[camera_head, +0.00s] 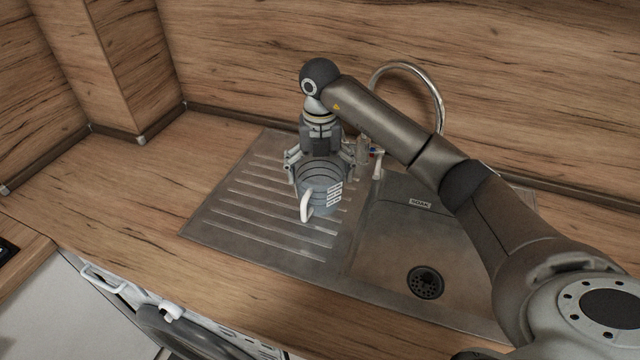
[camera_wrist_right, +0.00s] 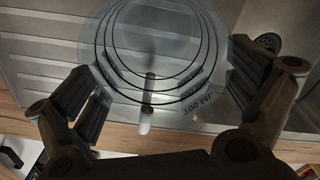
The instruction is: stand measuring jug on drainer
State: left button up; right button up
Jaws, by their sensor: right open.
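The clear measuring jug (camera_head: 320,189), with dark rings and a white handle, stands upright on the ribbed drainer (camera_head: 243,213) in the head view. In the right wrist view the jug (camera_wrist_right: 150,50) fills the upper middle, with its handle towards the bottom. My right gripper (camera_head: 318,165) comes down over the jug from behind and above. Its fingers are spread open, one on each side of the jug in the wrist view (camera_wrist_right: 165,105); I cannot tell whether they touch it. My left gripper is in neither view.
The sink basin (camera_head: 400,246) with its drain lies right of the drainer. A curved tap (camera_head: 410,70) rises behind it. Free wooden worktop (camera_head: 150,190) lies to the left. An open dishwasher (camera_head: 190,325) is below the front edge.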

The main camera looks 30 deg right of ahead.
notch_tip(320, 180, up, 9)
dwell(0.3)
jog(key=shift+f, duration=0.2)
